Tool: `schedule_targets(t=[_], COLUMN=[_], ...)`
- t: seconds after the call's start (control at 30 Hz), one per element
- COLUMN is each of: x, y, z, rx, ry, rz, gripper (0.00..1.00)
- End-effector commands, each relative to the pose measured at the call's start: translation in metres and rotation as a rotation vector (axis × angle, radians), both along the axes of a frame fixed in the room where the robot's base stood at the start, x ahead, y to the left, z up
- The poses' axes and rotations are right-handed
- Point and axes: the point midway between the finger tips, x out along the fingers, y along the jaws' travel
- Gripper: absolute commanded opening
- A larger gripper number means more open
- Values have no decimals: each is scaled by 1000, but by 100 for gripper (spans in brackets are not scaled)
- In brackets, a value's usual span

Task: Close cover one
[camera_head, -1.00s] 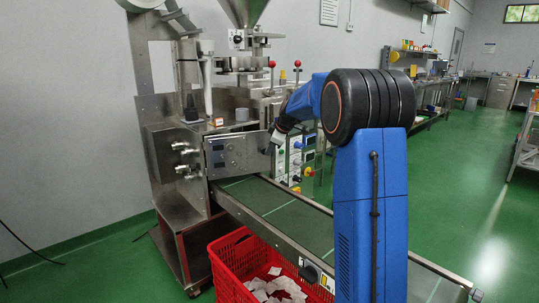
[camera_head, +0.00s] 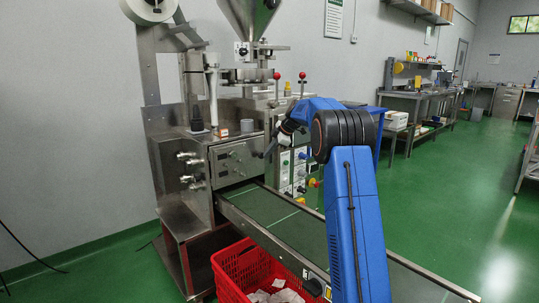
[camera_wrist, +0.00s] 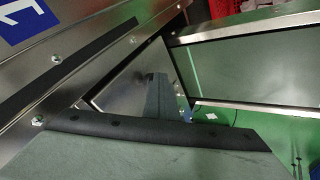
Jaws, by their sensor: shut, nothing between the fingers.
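Cover one appears to be the metal panel with knobs (camera_head: 236,164) on the front of the packing machine, above the conveyor's inner end. It looks close to flush with the machine front; I cannot tell whether a gap is left. My gripper (camera_head: 268,151) is at the panel's right edge, with its fingers shut and empty. I cannot tell if it touches the panel. In the wrist view my gripper (camera_wrist: 160,97) shows as a narrow grey shape in front of metal surfaces.
The green conveyor (camera_head: 290,224) runs below the gripper toward the lower right. A red crate (camera_head: 235,270) with teabags stands beside it. A control box with buttons (camera_head: 299,170) is just right of the gripper. The green floor at right is open.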

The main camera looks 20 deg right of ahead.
Motion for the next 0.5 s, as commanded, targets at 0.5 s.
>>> schedule_targets(t=[0.5], x=[9], y=[4], z=[5], rx=[2], ry=[-21], rz=[-1], gripper=[0])
